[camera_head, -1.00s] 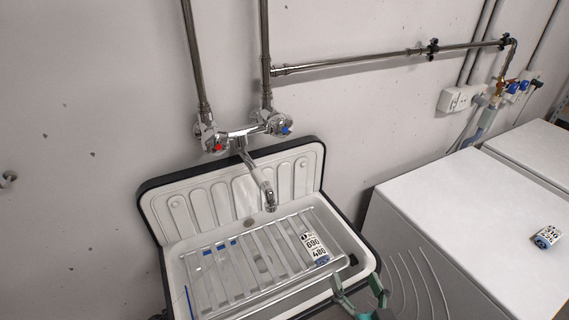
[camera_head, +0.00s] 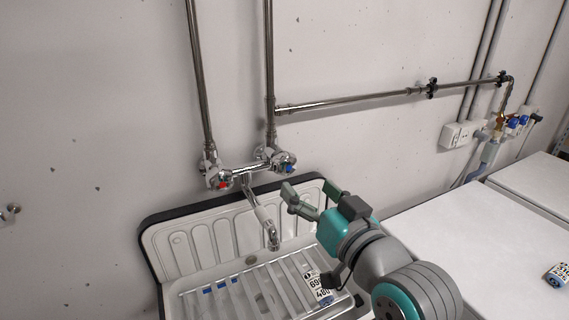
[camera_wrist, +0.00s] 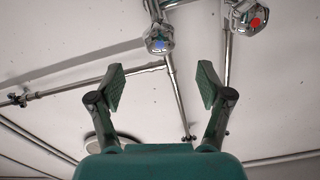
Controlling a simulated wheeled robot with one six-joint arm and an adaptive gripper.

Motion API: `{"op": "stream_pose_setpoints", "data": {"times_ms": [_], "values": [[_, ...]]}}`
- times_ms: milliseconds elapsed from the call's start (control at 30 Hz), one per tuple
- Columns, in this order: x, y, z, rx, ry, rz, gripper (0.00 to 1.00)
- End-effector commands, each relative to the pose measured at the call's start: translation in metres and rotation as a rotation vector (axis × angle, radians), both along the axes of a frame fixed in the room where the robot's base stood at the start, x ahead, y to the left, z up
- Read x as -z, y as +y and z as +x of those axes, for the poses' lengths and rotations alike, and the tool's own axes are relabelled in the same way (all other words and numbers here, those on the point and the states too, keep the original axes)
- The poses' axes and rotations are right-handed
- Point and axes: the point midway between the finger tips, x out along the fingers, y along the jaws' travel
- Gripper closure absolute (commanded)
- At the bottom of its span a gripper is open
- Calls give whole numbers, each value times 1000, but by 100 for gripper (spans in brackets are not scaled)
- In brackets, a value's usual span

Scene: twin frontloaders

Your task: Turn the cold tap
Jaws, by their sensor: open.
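The cold tap (camera_head: 284,163) is a chrome knob with a blue mark, on the right end of the wall mixer. It also shows in the wrist view (camera_wrist: 158,42), at the top, between and beyond my fingers. The hot tap (camera_head: 219,179) has a red mark and sits to its left; the wrist view shows it at the top right (camera_wrist: 252,18). My gripper (camera_head: 309,197) is open and empty, just below and to the right of the cold tap, apart from it. In the wrist view its two fingers (camera_wrist: 160,88) stand wide apart.
The spout (camera_head: 262,222) hangs over the sink (camera_head: 165,225), which has a rack and a labelled item (camera_head: 318,284) in it. Vertical pipes rise above the taps. White machines (camera_head: 470,235) stand at the right with a small can (camera_head: 557,275) on top.

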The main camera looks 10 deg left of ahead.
Motion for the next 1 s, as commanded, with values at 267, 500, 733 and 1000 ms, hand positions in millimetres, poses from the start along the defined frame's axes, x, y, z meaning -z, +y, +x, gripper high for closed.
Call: {"op": "stream_pose_setpoints", "data": {"times_ms": [267,500,733,1000], "values": [[0,23,33,-2,0,0,22],[0,45,66,-1,1,0,22],[0,56,84,1,0,-1,22],[0,58,87,1,-1,0,22]]}}
